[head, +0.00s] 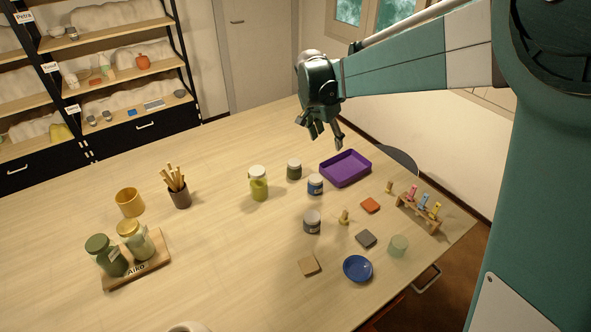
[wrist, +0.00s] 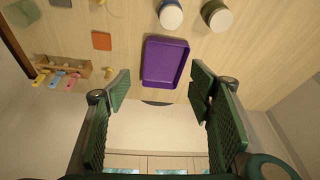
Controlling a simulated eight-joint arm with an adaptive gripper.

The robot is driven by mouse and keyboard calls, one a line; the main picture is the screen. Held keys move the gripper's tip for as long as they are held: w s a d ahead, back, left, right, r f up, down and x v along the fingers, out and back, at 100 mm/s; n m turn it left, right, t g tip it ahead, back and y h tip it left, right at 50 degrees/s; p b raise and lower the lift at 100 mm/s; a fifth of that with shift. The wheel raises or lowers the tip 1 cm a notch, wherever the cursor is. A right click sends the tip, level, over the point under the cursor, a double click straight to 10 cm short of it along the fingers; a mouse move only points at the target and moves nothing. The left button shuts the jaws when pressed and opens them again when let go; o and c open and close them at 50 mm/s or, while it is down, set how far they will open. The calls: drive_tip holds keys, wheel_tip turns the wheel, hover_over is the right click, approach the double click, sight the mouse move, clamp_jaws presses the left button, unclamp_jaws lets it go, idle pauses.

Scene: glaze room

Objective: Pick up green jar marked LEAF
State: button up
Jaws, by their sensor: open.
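No label reading LEAF is legible, so I cannot tell which jar bears it. A dark green jar with a pale lid (head: 294,170) stands near the middle of the table; it also shows at the top of the wrist view (wrist: 217,16). A yellow-green jar (head: 259,188) stands left of it. A dark green-lidded jar (head: 107,257) sits on the wooden board marked Aiko (head: 152,271).
The purple tray (head: 346,168) and a blue jar (head: 315,185) stand right of the dark green jar. A grey jar (head: 312,222), a blue bowl (head: 357,268), tiles and a clip rack (head: 419,214) lie nearer. Sticks in a cup (head: 180,194) stand left.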

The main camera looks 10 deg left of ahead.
sight(294, 162)
drive_tip(key=w+a+f+m, duration=0.1)
drive_tip(key=w+a+f, duration=0.1)
drive_tip(key=a+f, duration=0.2)
drive_tip(key=w+a+f+h, duration=0.1)
drive_tip(key=w+a+f, duration=0.1)
drive_tip(key=a+f, duration=0.3)
drive_tip(key=w+a+f+m, duration=0.1)
drive_tip(key=w+a+f, duration=0.1)
drive_tip(key=a+f, duration=0.3)
drive_tip(key=shift+w+a+m+g, duration=0.25)
drive_tip(key=shift+a+m+g, duration=0.05)
drive_tip(key=shift+a, duration=0.2)
drive_tip(key=shift+x, duration=1.3)
drive_tip(key=shift+p+x, duration=0.35)
drive_tip(key=shift+x, duration=2.25)
drive_tip(key=shift+s, duration=0.1)
drive_tip(key=c, duration=1.1)
